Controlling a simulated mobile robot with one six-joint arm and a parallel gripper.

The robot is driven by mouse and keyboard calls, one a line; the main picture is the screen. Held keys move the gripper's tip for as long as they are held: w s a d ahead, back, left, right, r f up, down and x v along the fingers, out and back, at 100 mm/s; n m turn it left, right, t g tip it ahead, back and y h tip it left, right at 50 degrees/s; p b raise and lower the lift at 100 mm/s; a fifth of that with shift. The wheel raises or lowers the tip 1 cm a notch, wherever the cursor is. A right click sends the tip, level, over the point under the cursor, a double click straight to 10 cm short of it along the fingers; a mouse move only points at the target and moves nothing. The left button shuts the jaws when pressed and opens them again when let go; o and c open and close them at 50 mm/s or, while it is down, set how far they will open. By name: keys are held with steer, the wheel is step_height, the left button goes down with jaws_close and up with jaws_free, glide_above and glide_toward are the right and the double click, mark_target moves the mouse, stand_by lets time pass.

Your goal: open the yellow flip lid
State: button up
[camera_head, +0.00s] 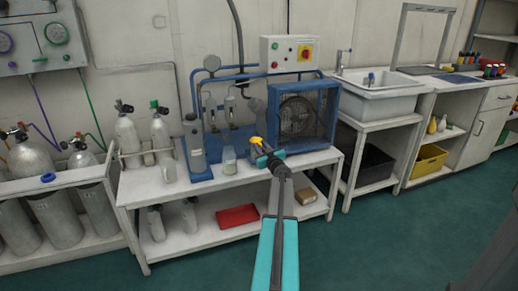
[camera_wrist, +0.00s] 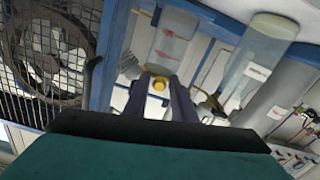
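A small yellow part, which I take to be the yellow flip lid (camera_head: 257,141), shows at the tip of my gripper (camera_head: 265,152) in the head view. A second thin yellow bit (camera_wrist: 218,104) shows right of the fingers, beside a clear cylinder (camera_wrist: 255,65).
The white bench (camera_head: 255,175) holds a blue fan housing (camera_head: 300,115) close right of my gripper, a clear jar (camera_head: 229,161) and a blue-based cylinder (camera_head: 195,147) to the left. A red tray (camera_head: 238,215) lies on the lower shelf. The green floor in front is clear.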

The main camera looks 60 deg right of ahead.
jaws_close()
steer(key=shift+w+r, duration=0.1)
steer(key=shift+r, duration=0.05)
